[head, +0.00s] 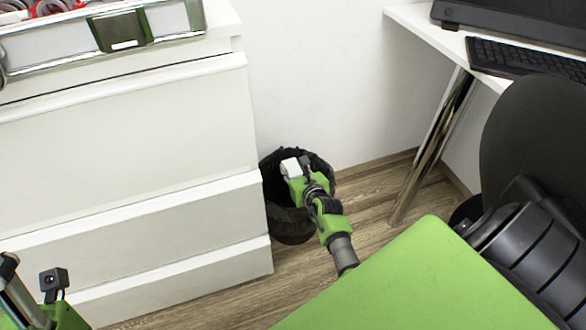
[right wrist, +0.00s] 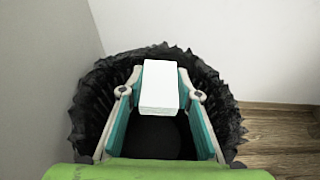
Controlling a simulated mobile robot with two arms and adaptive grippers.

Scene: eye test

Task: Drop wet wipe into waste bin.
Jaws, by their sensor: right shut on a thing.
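The wet wipe is a small white block-like pack (head: 291,167), held between the fingers of my right gripper (head: 292,170). In the right wrist view the white pack (right wrist: 159,88) sits between the teal inner pads of my right gripper (right wrist: 160,95). The waste bin (head: 290,226) is dark and lined with a black bag (right wrist: 213,92), standing on the floor beside the white drawers. My right gripper is over the bin's opening, with the bag rim around it. At the head view's lower left, part of my left arm's end (head: 62,314) shows; its fingers are hidden.
A white drawer unit (head: 130,140) stands left of the bin, with a clear-sided box (head: 60,48) on top. At right are a white desk (head: 415,22) with a chrome leg (head: 432,145), a keyboard (head: 520,58) and a black chair (head: 535,135). Wooden floor (head: 370,205) shows between.

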